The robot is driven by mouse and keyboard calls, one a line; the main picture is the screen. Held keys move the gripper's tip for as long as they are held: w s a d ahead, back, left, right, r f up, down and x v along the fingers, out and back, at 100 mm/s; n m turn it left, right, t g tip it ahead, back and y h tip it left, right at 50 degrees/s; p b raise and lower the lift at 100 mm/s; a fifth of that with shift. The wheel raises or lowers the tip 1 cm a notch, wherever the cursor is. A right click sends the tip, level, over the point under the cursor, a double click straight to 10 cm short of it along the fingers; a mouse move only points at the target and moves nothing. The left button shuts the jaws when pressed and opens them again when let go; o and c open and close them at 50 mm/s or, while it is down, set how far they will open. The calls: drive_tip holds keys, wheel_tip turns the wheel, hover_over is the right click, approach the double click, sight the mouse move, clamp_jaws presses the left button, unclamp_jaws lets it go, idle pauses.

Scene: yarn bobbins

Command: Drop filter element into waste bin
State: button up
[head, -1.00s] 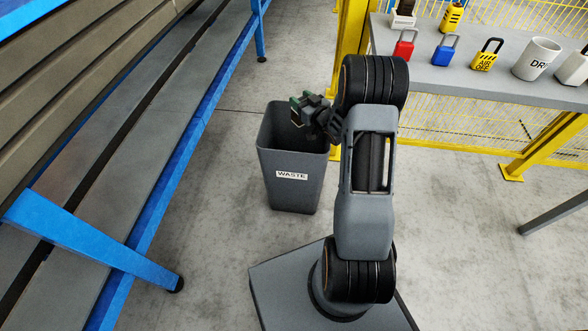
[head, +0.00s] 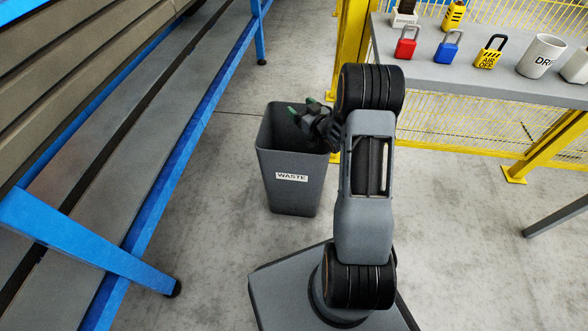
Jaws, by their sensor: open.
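The waste bin (head: 291,190) is a tall grey open-topped bin with a white WASTE label, standing upright on the concrete floor. My gripper (head: 303,110) is over the right part of the bin's opening. Its green-tipped fingers are apart and I see nothing between them. The filter element is not visible; the inside of the bin is dark and its bottom is hidden by the front wall and my gripper.
A blue-framed bench or rack (head: 170,165) runs along the left. A grey table (head: 480,82) at the right holds red (head: 404,47), blue (head: 446,52) and yellow (head: 489,56) padlocks and a white mug (head: 540,56). A yellow fence (head: 455,125) stands behind. Floor around the bin is clear.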

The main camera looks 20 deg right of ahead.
drive_tip(key=s+a+r+p, duration=0.2)
drive_tip(key=s+r+p, duration=0.5)
drive_tip(key=s+r, duration=0.6)
drive_tip(key=shift+s+a, duration=0.4)
idle(0.4)
